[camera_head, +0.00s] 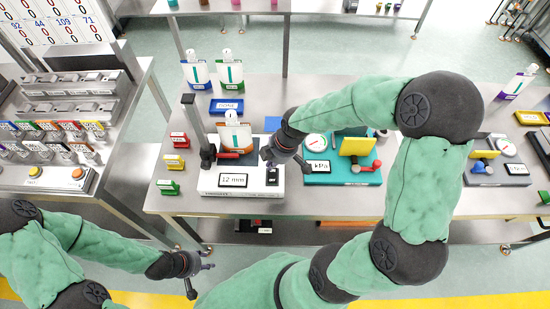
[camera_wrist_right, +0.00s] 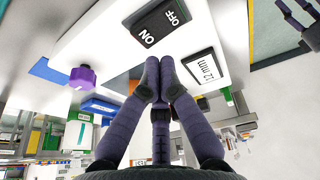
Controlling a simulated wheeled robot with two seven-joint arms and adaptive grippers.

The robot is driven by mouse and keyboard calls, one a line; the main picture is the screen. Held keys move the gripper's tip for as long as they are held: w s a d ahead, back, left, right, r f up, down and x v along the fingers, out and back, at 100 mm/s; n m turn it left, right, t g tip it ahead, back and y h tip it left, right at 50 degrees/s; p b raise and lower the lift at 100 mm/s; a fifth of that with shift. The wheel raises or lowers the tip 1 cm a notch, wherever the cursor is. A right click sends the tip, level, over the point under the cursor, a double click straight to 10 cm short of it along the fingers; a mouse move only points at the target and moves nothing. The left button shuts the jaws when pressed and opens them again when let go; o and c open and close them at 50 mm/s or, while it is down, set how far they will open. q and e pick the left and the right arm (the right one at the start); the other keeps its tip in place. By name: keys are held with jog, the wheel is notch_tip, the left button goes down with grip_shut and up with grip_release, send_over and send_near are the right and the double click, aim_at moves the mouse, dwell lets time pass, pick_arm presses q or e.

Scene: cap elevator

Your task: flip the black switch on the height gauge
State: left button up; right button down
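The height gauge (camera_head: 215,186) is a white box with a dark upright column and a "12 mm" display (camera_head: 236,179), on the middle table. Its black switch (camera_head: 272,178) is at the right of its front. In the right wrist view the black rocker switch (camera_wrist_right: 160,22), marked ON and OFF, lies just beyond my fingertips, with the display (camera_wrist_right: 199,70) to the right. My right gripper (camera_head: 268,160) is over the gauge's right end; its fingertips (camera_wrist_right: 159,68) are together, empty, and appear apart from the switch. My left gripper (camera_head: 203,275) is spread open in front of the table, empty.
A teal kPa gauge (camera_head: 343,178) stands right of the height gauge. Red, yellow and green blocks (camera_head: 172,162) stand to its left, a blue tray (camera_head: 227,106) behind. A purple knob (camera_wrist_right: 82,77) shows in the wrist view. A side table (camera_head: 45,179) is at the left.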

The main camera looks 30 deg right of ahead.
aim_at(272, 171)
jog(key=shift+w+d+f+b, duration=0.1)
jog(key=shift+f+b, duration=0.05)
jog(key=shift+f, duration=0.55)
jog(key=shift+w+d+f+b, duration=0.1)
jog(key=shift+f+b, duration=0.05)
jog(key=shift+f, duration=0.5)
jog(key=shift+w+d+f+g+y+p, duration=0.15)
jog(key=shift+w+f+g+y+p, duration=0.2)
jog(key=shift+g+p, duration=0.4)
jog(key=shift+f, duration=0.1)
jog(key=shift+s, duration=0.25)
jog(key=shift+s+a+r, duration=0.25)
jog(key=shift+s+a, duration=0.15)
jog(key=shift+s, duration=0.15)
